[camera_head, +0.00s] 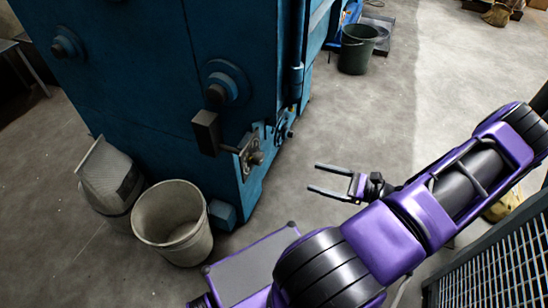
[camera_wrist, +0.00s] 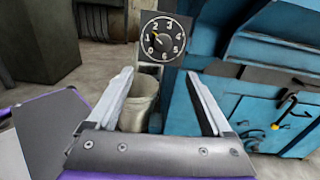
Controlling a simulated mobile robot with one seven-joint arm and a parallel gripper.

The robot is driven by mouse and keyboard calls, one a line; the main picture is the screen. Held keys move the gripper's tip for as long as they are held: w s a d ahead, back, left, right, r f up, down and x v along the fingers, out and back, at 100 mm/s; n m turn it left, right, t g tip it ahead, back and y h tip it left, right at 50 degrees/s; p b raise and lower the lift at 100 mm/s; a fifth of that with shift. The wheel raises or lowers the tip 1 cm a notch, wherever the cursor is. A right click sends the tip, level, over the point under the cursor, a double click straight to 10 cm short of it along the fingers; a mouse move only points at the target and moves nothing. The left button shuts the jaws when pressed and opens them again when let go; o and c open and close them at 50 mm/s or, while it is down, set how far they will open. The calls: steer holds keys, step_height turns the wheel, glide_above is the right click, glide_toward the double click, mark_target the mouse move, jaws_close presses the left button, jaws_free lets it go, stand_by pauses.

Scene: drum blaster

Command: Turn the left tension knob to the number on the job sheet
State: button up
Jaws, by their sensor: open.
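A dark square dial plate (camera_wrist: 183,22) with white numerals around a round knob shows in the wrist view, above and beyond my fingertips. A yellow pointer on the knob slants up and left, but I cannot tell exactly which number it meets. In the head view a small knob on a metal plate (camera_head: 251,156) sticks out low on the blue machine; I cannot tell whether it is the same one. My gripper (camera_head: 313,177) is open and empty, to the right of the machine and apart from it. It also shows in the wrist view (camera_wrist: 160,73). I see no job sheet.
The blue machine (camera_head: 130,85) fills the upper left, with a dark block handle (camera_head: 205,132) sticking out. A pale bucket (camera_head: 173,222) and a grey bin (camera_head: 110,180) stand at its foot. A green bucket (camera_head: 357,48) stands behind. A mesh barrier (camera_head: 500,265) is at lower right.

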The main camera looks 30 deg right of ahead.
glide_toward(262, 160)
steer(key=x, duration=0.9)
steer(key=shift+w+d+b, duration=0.1)
steer(key=shift+w+b, duration=0.05)
steer(key=shift+b, duration=0.25)
jaws_close()
steer(key=shift+m, duration=0.3)
